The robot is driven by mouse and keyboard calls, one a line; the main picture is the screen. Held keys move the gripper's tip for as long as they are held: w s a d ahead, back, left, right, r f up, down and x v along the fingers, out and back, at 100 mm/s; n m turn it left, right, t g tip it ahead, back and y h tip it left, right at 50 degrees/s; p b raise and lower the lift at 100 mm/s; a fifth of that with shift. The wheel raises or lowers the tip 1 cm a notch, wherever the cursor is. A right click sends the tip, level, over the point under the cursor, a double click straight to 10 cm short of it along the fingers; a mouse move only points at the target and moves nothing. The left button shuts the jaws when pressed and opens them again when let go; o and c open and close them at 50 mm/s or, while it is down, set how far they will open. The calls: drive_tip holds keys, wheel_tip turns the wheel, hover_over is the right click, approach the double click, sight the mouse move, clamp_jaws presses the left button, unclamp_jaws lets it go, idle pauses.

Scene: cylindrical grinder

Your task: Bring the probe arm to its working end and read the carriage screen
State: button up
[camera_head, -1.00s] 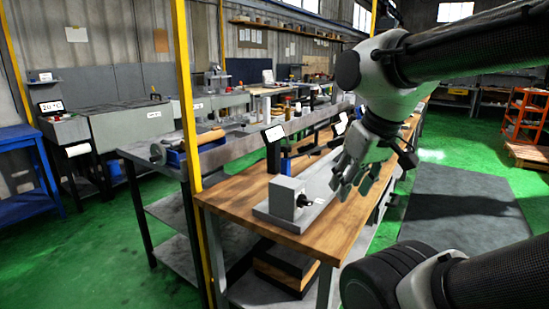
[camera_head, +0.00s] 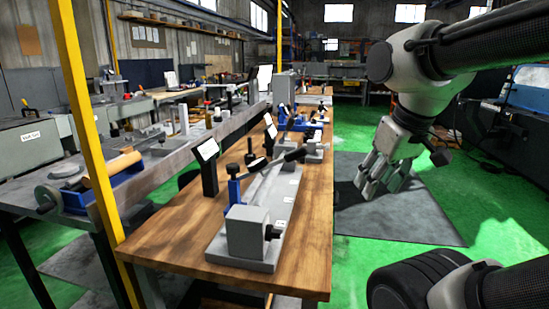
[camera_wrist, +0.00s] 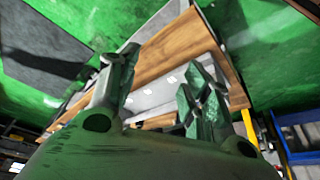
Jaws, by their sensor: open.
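A long grey fixture (camera_head: 275,205) with a box-shaped grey block (camera_head: 248,232) at its near end lies on the wooden bench. Near its left side stands a black post with a pale tilted screen (camera_head: 208,150); its reading is too small to make out. A dark rod-like part (camera_head: 291,156) reaches across the fixture; I cannot tell whether it is the probe arm. My gripper (camera_head: 379,188) is open and empty, to the right of the bench and apart from it. In the wrist view my open fingers (camera_wrist: 160,92) show with the grey fixture (camera_wrist: 160,98) beyond them.
The wooden bench (camera_head: 170,240) has bare wood at its near left. A yellow post (camera_head: 84,110) stands at the left beside a grey side bench with a blue holder (camera_head: 110,182). Green floor and a dark mat (camera_head: 400,220) lie right of the bench. More machines stand right and behind.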

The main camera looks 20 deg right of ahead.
drive_tip(key=w+r+n+g, duration=0.1)
drive_tip(key=w+r+n, duration=0.25)
drive_tip(key=w, duration=0.25)
drive_tip(key=r+n+g, duration=0.2)
drive_tip(key=n+g, duration=0.1)
drive_tip(key=n, duration=0.5)
hover_over(296, 149)
drive_tip(key=shift+s+f, duration=0.15)
drive_tip(key=shift+f, duration=0.35)
wheel_tip(296, 149, down, 7)
drive_tip(key=shift+f, duration=0.15)
drive_tip(key=shift+c, duration=0.4)
clamp_jaws()
